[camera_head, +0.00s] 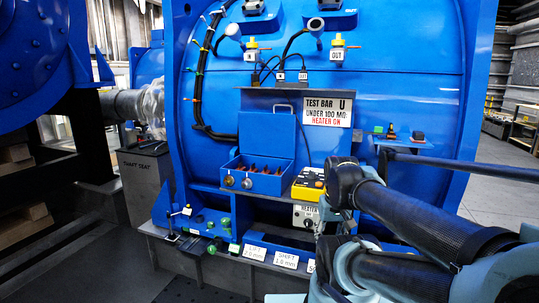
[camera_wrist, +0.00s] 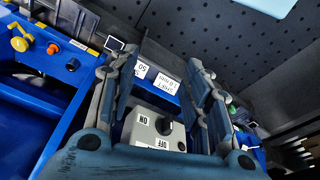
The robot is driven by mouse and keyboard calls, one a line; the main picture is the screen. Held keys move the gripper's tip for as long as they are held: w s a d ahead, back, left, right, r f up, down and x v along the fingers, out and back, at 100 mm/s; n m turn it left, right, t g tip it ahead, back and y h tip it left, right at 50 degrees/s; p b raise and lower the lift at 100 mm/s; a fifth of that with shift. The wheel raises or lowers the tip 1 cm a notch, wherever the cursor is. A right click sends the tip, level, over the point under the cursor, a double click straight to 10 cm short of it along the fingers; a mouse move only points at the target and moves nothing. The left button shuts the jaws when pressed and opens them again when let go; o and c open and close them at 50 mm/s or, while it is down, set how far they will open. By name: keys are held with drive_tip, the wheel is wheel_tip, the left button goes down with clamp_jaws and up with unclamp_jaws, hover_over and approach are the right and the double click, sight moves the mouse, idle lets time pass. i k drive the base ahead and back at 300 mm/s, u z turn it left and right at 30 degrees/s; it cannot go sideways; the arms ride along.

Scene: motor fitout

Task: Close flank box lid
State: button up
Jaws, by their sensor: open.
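The blue flank box (camera_head: 255,181) sits on the front of the blue motor housing in the head view. It is open, with several brown-orange pieces inside and two round knobs on its front. Its blue lid (camera_head: 267,133) stands upright behind it, with a pale handle at the top edge. My gripper (camera_wrist: 163,65) is open in the wrist view, its two fingers spread and nothing seen between their tips. A grey heater box (camera_wrist: 155,130) with a dark knob and ON and OFF labels shows beyond the fingers. The lid cannot be made out in the wrist view.
A yellow-topped control box (camera_head: 308,184) stands right of the flank box, above the white-fronted heater box (camera_head: 305,215). My arm crosses the lower right. A small shelf (camera_head: 400,143) with small parts is at right. Labelled plates (camera_head: 286,260) line the lower ledge.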

sight(264, 134)
drive_tip(key=u, duration=1.3)
drive_tip(key=k, duration=0.8)
drive_tip(key=z, duration=0.8)
drive_tip(key=i, duration=0.5)
drive_tip(key=u, duration=0.05)
